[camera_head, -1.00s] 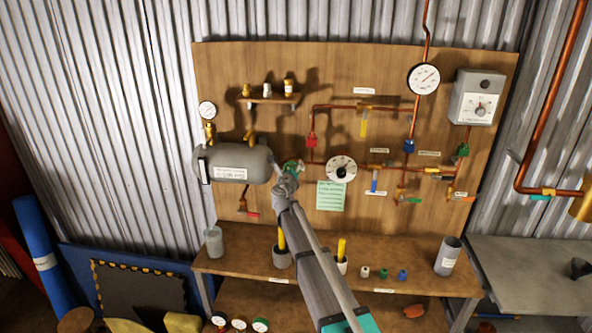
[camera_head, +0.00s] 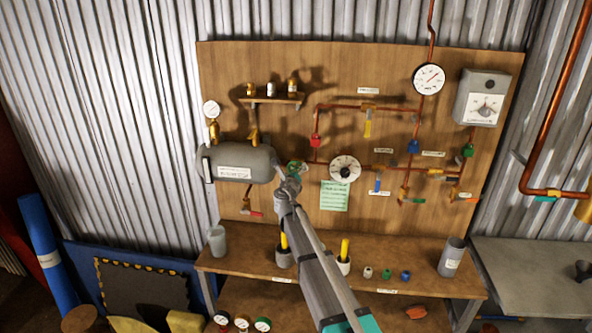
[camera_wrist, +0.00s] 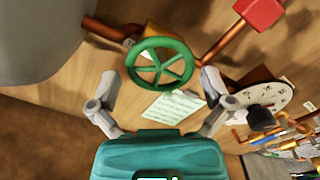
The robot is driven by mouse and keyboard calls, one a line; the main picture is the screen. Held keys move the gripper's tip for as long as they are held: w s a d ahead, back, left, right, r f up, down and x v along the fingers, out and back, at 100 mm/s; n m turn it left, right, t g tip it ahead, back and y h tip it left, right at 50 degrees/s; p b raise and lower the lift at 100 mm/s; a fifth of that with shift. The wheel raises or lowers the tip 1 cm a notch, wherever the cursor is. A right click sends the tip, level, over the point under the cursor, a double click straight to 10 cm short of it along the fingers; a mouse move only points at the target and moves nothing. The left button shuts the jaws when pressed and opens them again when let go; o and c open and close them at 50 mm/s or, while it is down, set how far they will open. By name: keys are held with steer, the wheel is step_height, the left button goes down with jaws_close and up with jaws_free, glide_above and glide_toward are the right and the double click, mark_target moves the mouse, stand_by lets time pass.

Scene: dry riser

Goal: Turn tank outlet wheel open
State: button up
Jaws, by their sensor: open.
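The green spoked tank outlet wheel (camera_wrist: 161,63) sits on a brass valve at the right end of the grey tank. In the wrist view it lies ahead of my open gripper (camera_wrist: 158,97), between and just beyond the two fingertips, and seems clear of them. In the head view the wheel (camera_head: 297,168) is partly hidden behind my gripper (camera_head: 288,184). The grey tank (camera_head: 238,162) is mounted on the wooden board, and its side fills the upper left of the wrist view. A copper pipe runs from the valve to a red fitting (camera_wrist: 259,13).
A white dial gauge (camera_head: 345,168) is close to the right of the wheel, with a green note (camera_head: 334,196) below it. Copper pipes with coloured handles spread further right. A wooden shelf (camera_head: 310,268) with cups stands below.

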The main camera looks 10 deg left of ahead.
steer(key=s, duration=1)
steer(key=shift+a, duration=0.15)
steer(key=s+d+f+m+g+h, duration=0.2)
steer(key=s+d+f+m+g, duration=0.15)
steer(key=d+m, duration=0.45)
steer(key=s+d+f+m+g+h, duration=0.2)
steer(key=s+d+f+m+g, duration=0.15)
steer(key=d+m, duration=0.45)
steer(key=s+d+f+m+g+h, duration=0.2)
steer(key=s+d+f+m, duration=0.15)
steer(key=d+m, duration=0.5)
steer(key=s+d+f+m+g+y, duration=0.2)
steer(key=s+f+m+g+y, duration=0.1)
steer(key=s+m, duration=0.6)
steer(key=s+d+f+m+g+y, duration=0.2)
steer(key=s+f+m+g, duration=0.3)
steer(key=s+m, duration=0.4)
steer(key=shift+s+d+g+y, duration=0.25)
steer(key=shift+s+g+y, duration=0.25)
steer(key=shift+s+y, duration=0.25)
steer(key=shift+w+f, duration=0.1)
